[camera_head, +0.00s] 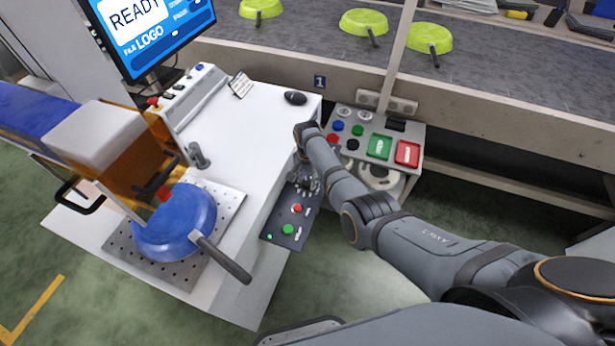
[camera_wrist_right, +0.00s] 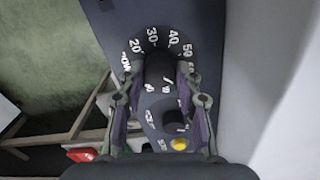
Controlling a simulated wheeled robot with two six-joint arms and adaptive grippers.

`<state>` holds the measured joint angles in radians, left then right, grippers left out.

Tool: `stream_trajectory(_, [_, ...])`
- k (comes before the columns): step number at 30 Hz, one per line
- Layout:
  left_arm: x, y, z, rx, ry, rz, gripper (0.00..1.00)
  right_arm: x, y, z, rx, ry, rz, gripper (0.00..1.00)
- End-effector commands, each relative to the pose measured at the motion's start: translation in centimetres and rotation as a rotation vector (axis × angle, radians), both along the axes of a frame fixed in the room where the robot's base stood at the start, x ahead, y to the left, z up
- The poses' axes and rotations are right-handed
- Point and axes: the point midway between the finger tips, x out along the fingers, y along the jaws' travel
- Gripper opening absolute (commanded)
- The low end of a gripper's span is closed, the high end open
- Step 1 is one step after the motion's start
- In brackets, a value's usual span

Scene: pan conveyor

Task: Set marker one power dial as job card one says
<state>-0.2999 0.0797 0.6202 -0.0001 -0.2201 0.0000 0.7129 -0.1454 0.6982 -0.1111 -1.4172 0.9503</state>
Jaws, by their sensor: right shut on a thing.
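The power dial (camera_wrist_right: 160,70) is a dark knob on a dark panel, with white numbers 20, 30, 40 and 50 around its far side in the right wrist view. My right gripper (camera_wrist_right: 158,98) has one finger on each side of the knob and is shut on it. The dial's exact setting is unclear. In the head view, the panel (camera_head: 276,226) hangs on the white marker's side, and my gripper (camera_head: 306,184) reaches down to it. A small card (camera_head: 240,85) stands on the marker; its text is unreadable. My left gripper is out of view.
A blue pan (camera_head: 175,220) lies on a perforated plate (camera_head: 233,205) at the marker's left. The screen (camera_head: 150,25) reads READY and FILE LOGO. A grey button box (camera_head: 415,133) stands right of the marker. Green pans (camera_head: 363,21) sit on the conveyor (camera_head: 480,75) behind.

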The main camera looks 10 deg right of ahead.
Motion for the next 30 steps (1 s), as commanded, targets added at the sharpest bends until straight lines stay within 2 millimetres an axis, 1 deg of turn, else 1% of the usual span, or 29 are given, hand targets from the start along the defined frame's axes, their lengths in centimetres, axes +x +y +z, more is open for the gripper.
stream_trajectory(1, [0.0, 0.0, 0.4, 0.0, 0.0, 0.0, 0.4, -0.1, 0.1, 0.2, 0.002, 0.003, 0.042, 0.02])
stream_trajectory(6, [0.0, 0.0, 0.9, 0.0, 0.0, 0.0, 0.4, 0.0, 0.1, 0.2, 0.002, 0.002, 0.188, 0.02])
stream_trajectory(15, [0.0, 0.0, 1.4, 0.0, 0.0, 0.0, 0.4, -0.1, 0.1, 0.0, 0.002, 0.003, 0.379, 0.02])
stream_trajectory(21, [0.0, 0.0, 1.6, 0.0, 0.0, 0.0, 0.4, -0.1, 0.1, 0.0, 0.002, 0.001, 0.448, 0.02])
stream_trajectory(30, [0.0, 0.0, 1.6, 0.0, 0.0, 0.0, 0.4, 0.0, 0.1, 0.0, 0.001, 0.001, 0.48, 0.02])
